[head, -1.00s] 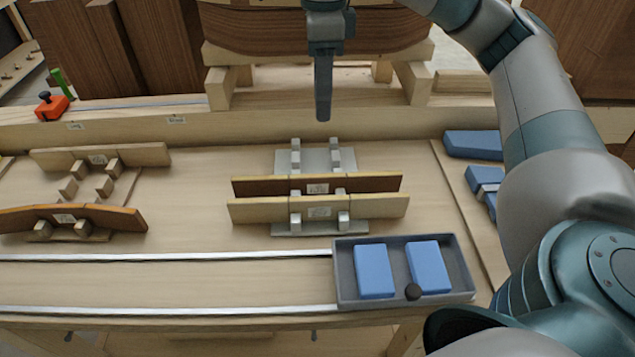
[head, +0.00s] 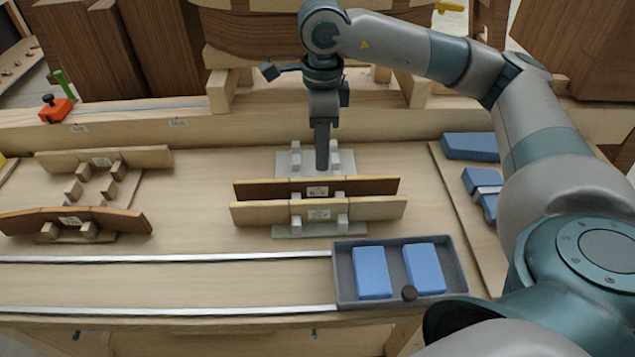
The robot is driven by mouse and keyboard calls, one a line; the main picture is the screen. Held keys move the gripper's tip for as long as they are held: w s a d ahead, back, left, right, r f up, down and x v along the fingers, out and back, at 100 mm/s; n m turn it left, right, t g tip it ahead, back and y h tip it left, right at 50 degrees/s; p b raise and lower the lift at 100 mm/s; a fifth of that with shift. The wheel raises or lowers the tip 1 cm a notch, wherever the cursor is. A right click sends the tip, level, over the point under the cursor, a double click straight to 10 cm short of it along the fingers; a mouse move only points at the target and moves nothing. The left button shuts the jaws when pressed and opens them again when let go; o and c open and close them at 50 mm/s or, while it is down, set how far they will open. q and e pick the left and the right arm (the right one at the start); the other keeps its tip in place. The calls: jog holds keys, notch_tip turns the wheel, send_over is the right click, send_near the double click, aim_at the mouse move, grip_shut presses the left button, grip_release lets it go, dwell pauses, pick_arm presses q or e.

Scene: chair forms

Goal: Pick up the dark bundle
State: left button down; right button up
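The dark bundle (head: 365,187) is a long dark brown wooden piece with a small white label. It stands on edge in the middle rack (head: 283,165), between light posts. A pale bundle (head: 252,213), also labelled, stands parallel just in front of it. My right gripper (head: 322,165) points down over the back part of the rack, with its tip just behind the dark bundle in the picture. Its fingers show edge-on, one covering the other, so their opening is hidden. Whether it touches the bundle is unclear. My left gripper is not in view.
A left rack (head: 75,198) holds a pale bundle (head: 60,158) and an orange-brown one (head: 115,221). A grey tray (head: 343,285) with two blue blocks lies at front right. More blue blocks (head: 470,146) lie at right. An orange clamp (head: 57,110) sits on the back rail.

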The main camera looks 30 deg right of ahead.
aim_at(317, 179)
jog(key=shift+f, duration=0.95)
jog(key=shift+w+a+f+p, duration=0.1)
jog(key=shift+a+f+p, duration=0.15)
jog(key=shift+f+p, duration=0.65)
notch_tip(317, 179, down, 2)
jog(key=shift+a+f+p, duration=0.1)
jog(key=shift+f+p, duration=0.15)
jog(key=shift+p, duration=0.7)
jog(key=shift+w+f, duration=0.1)
jog(key=shift+f, duration=0.35)
grip_shut()
jog(key=shift+r, duration=0.1)
